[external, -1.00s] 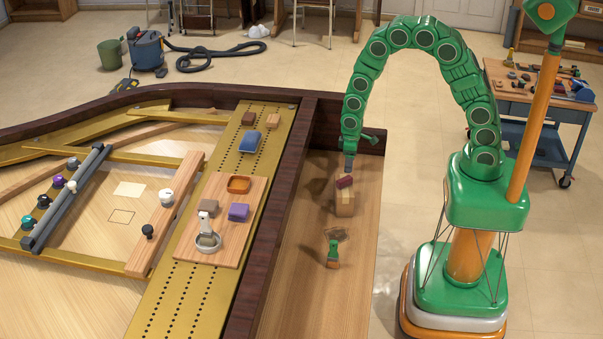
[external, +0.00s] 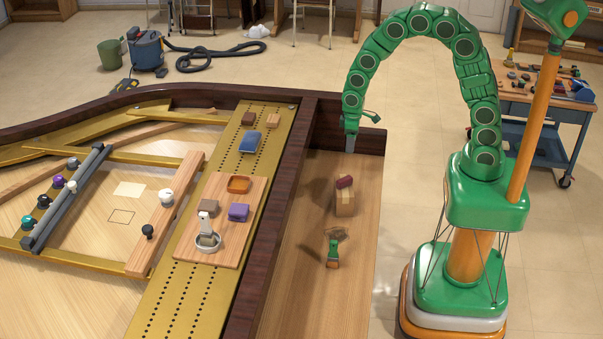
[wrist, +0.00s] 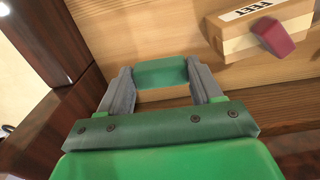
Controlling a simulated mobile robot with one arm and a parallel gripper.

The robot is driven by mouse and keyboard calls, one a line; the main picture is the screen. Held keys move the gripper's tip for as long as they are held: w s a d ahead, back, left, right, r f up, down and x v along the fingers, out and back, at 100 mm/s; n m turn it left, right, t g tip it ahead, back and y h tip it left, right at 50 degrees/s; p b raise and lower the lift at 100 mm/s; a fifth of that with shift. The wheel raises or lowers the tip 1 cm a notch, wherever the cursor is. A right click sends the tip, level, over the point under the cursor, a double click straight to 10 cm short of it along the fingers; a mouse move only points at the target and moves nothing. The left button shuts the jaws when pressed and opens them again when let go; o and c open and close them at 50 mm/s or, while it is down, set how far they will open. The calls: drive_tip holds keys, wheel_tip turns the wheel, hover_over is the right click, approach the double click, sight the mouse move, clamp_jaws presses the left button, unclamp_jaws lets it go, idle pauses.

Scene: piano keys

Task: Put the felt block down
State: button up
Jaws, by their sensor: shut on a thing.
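My gripper (external: 349,145) is high at the back end of the wooden shelf, beyond the small wooden box (external: 345,204). In the wrist view its two grey fingers (wrist: 162,80) are shut on a green block (wrist: 160,71), which I take to be the felt block. The held block cannot be made out in the external view. The box is apart from my gripper.
A green-handled brush (external: 333,254) lies nearer on the shelf. The dark piano rim (external: 272,218) walls its left side. Left of it, a wooden board (external: 222,190) holds an orange tray, a purple block and a round white dish. The shelf's front is clear.

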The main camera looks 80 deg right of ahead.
wheel_tip(320, 180, up, 5)
drive_tip(key=shift+f, duration=0.2)
drive_tip(key=a+n, duration=0.9)
drive_tip(key=a, duration=1.9)
drive_tip(key=s+a+n, duration=0.5)
drive_tip(key=s+a, duration=0.2)
drive_tip(key=a, duration=0.5)
drive_tip(key=s+a+n, duration=0.4)
drive_tip(key=s+a, duration=0.2)
drive_tip(key=a, duration=0.6)
drive_tip(key=w+a+f, duration=0.2)
drive_tip(key=f, duration=0.2)
drive_tip(key=w+a+f, duration=0.3)
drive_tip(key=f, duration=0.2)
drive_tip(key=w+a+f, duration=0.3)
drive_tip(key=f, duration=0.1)
drive_tip(key=shift+w+a+f, duration=0.1)
drive_tip(key=shift+f, duration=0.1)
drive_tip(key=shift+w+a+f, duration=0.35)
drive_tip(key=shift+a+f, duration=0.05)
drive_tip(key=shift+f, duration=0.05)
drive_tip(key=shift+w+a+f, duration=0.25)
drive_tip(key=shift+f, duration=1.75)
